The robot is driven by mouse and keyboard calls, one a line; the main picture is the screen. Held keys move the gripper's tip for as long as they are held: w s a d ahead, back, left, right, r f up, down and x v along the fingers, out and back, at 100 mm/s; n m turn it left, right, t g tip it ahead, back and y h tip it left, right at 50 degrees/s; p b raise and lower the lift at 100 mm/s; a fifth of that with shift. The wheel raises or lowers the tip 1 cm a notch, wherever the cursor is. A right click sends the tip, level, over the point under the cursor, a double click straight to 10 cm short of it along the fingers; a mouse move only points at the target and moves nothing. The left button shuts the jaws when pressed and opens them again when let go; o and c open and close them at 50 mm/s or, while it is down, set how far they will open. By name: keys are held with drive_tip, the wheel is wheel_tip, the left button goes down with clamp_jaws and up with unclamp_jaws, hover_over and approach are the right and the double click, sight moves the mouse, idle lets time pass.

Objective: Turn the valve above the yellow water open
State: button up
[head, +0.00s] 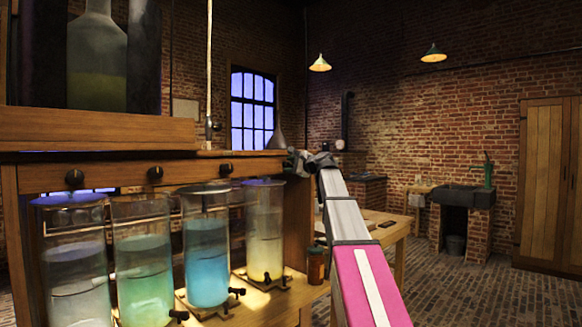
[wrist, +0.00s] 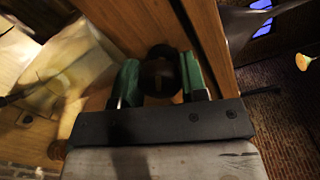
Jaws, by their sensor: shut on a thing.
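The jar of yellow water (head: 264,230) is the rightmost in the row of glass jars in the head view. Its valve is hidden behind my gripper (head: 300,161) at the right end of the wooden rail (head: 125,177). In the wrist view my gripper's green-padded fingers are shut on a dark round valve knob (wrist: 158,72), one finger on each side. The knob sits against the wooden rail. Which way the valve is turned cannot be told.
Valve knobs (head: 155,173) sit above the blue jar (head: 206,255), green jar (head: 143,270) and grey jar (head: 75,265). A funnel (head: 276,136) stands on the ledge near my gripper. A small brown jar (head: 316,265) stands right of the yellow one.

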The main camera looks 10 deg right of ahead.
drive_tip(key=n, duration=0.5)
drive_tip(key=shift+s+f+n+h, duration=0.1)
drive_tip(key=shift+f+n+h, duration=0.05)
drive_tip(key=shift+n+h, duration=0.15)
idle(0.4)
drive_tip(key=o, duration=0.9)
drive_tip(key=v, duration=1)
drive_tip(key=shift+s+d, duration=0.2)
drive_tip(key=shift+s, duration=0.15)
drive_tip(key=shift+f, duration=0.15)
